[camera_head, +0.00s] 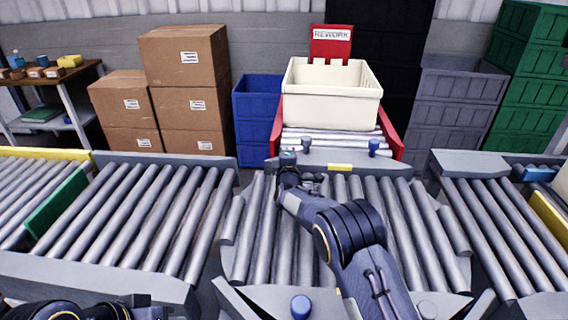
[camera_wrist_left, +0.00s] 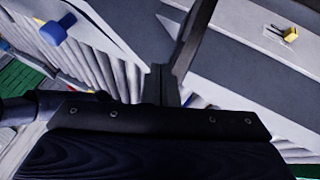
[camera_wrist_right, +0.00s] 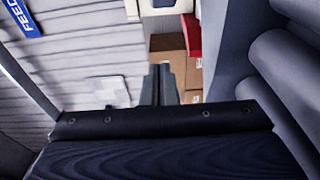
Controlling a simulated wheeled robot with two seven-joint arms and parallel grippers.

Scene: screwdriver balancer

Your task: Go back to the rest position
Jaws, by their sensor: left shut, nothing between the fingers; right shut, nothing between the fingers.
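My right arm reaches up from the lower right of the head view. Its gripper (camera_head: 288,158) is over the far end of the middle roller section, below the red rework stand in the picture. In the right wrist view the right gripper's fingers (camera_wrist_right: 158,84) are together with nothing between them. My left arm shows only at the bottom left edge of the head view. In the left wrist view the left gripper's fingers (camera_wrist_left: 168,85) are together and empty, above a grey conveyor frame. No object is held by either gripper.
A cream tote (camera_head: 331,95) sits on the red rework stand (camera_head: 277,130). Roller conveyors (camera_head: 150,215) lie on both sides of the middle section. A blue knob (camera_head: 300,306) stands on the front frame. Cardboard boxes (camera_head: 186,58) and green crates (camera_head: 530,80) stand behind.

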